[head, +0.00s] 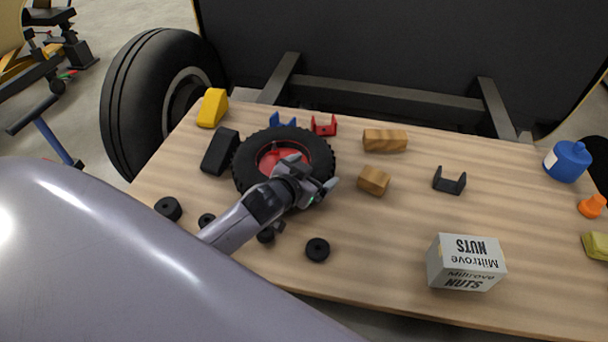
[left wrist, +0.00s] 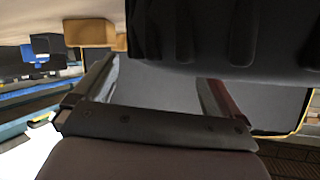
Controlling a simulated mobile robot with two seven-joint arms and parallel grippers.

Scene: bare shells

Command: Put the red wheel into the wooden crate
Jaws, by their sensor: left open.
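The red wheel (head: 318,150), a black tyre with a red hub, lies flat on the wooden table at the left. My left gripper (head: 312,174) is open and sits over the wheel's near right side, covering part of the hub and tyre. In the left wrist view the black treaded tyre (left wrist: 225,30) fills the top, close to the open fingers (left wrist: 158,78). Nothing shows between the fingers. I cannot tell whether they touch the tyre. I see no wooden crate in either view. My right gripper is not in view.
A black block (head: 220,151) and a yellow piece (head: 212,107) stand left of the wheel. Red (head: 324,126) and blue (head: 281,121) brackets lie behind it. Wooden blocks (head: 385,140), a dark bracket (head: 449,181) and a nuts box (head: 466,263) are to the right. Small black wheels (head: 317,249) lie in front.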

